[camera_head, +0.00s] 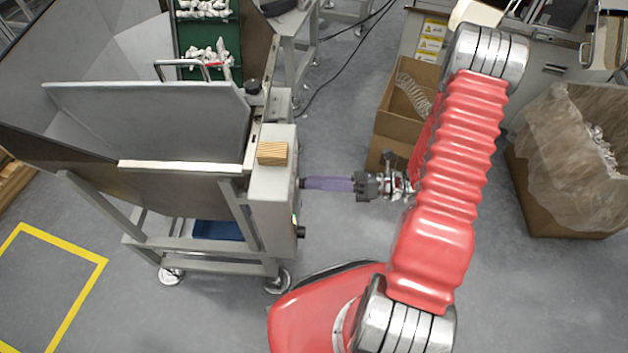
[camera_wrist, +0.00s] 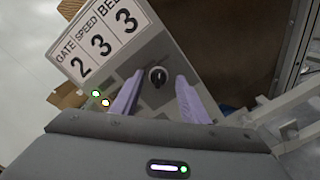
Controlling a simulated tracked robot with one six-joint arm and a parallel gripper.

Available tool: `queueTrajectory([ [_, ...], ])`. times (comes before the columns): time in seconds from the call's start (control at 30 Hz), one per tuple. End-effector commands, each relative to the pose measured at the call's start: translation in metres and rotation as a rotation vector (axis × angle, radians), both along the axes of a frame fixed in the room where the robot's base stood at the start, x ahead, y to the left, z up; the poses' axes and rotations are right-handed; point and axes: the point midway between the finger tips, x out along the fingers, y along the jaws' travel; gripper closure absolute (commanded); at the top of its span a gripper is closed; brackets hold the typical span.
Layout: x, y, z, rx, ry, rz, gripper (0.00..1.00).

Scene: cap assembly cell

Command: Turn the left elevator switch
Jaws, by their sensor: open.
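The control box (camera_head: 270,200) is a grey unit on the right end of the elevator frame. My gripper (camera_head: 306,183) has purple fingers and reaches leftward to the box's right face. In the wrist view the open fingers (camera_wrist: 159,80) lie on either side of the switch. I cannot tell whether they touch it. Another dark knob (camera_head: 301,232) sits lower on the box.
A wooden block (camera_head: 272,152) lies on the box top. A cardboard box (camera_head: 398,125) stands behind my arm, and a bag-lined carton (camera_head: 545,190) stands at right. The floor between is clear.

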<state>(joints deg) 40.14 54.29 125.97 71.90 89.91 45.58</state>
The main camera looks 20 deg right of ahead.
Motion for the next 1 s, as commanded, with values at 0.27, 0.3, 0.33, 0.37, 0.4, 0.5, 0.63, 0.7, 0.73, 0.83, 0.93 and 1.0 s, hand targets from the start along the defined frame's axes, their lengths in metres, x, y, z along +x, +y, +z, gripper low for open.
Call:
queueTrajectory([
  [0.27, -0.012, -0.034, 0.000, 0.000, -0.001, -0.004, 0.59],
  [0.3, -0.015, -0.039, 0.000, 0.000, -0.001, -0.004, 0.59],
  [0.33, -0.016, -0.043, 0.000, 0.000, -0.001, -0.004, 0.59],
  [0.37, -0.018, -0.047, 0.000, -0.001, -0.001, -0.005, 0.59],
  [0.4, -0.020, -0.053, -0.001, -0.002, -0.001, -0.004, 0.59],
  [0.5, -0.026, -0.067, -0.001, -0.002, 0.000, -0.004, 0.59],
  [0.63, -0.033, -0.086, -0.001, -0.001, -0.002, -0.005, 0.59],
  [0.7, -0.037, -0.095, -0.001, -0.002, 0.000, -0.004, 0.59],
  [0.73, -0.038, -0.099, -0.001, -0.002, 0.000, -0.004, 0.59],
  [0.83, -0.042, -0.110, -0.001, -0.002, 0.000, -0.004, 0.59],
  [0.93, -0.045, -0.116, -0.001, -0.002, -0.001, -0.003, 0.59],
  [1.0, -0.046, -0.118, -0.001, -0.002, 0.000, -0.003, 0.59],
])
